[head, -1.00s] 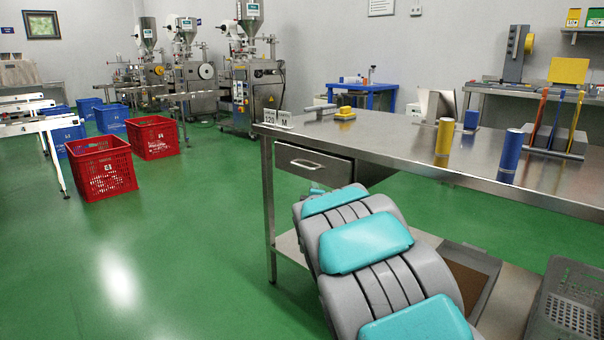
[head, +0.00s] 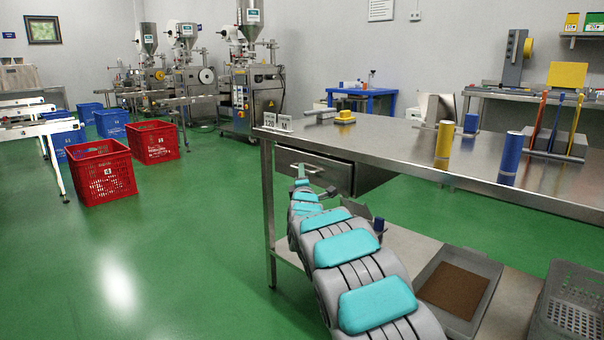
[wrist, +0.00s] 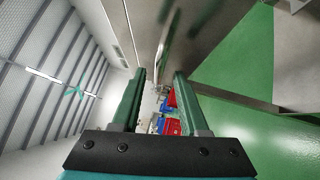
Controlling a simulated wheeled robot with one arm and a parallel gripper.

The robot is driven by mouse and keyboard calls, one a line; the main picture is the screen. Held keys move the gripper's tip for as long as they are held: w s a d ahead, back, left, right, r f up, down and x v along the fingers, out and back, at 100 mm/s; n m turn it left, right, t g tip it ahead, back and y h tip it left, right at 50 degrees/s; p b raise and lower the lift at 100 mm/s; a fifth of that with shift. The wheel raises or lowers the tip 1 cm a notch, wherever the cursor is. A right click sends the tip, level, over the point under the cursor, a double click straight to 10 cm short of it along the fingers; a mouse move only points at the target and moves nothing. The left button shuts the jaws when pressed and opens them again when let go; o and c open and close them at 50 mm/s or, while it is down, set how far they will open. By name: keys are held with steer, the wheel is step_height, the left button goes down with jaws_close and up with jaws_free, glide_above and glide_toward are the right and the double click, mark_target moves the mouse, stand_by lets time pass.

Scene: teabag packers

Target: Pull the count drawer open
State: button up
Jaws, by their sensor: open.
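The count drawer (head: 315,172) is a grey metal drawer under the left end of the steel table in the head view. It looks shut, with a pale bar handle (head: 312,167) across its front. My arm reaches up from the bottom of that view, and my small gripper (head: 301,181) is just in front of the drawer face, close below the handle. I cannot tell whether it touches. In the wrist view my gripper (wrist: 160,78) is open, its two green fingers apart with nothing seen held between them. The handle cannot be made out there.
The steel table (head: 400,150) carries a yellow cylinder (head: 444,145) and a blue cylinder (head: 510,158). A lower shelf holds a tray of brown material (head: 488,268) and a grey crate (head: 575,305). Red crates (head: 103,170) stand at left; green floor (head: 190,240) before them is free.

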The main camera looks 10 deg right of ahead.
steer(key=shift+w+r, duration=0.15)
steer(key=shift+w, duration=0.85)
steer(key=shift+c, duration=0.3)
steer(key=shift+d, duration=0.1)
jaws_close()
stand_by(0.4)
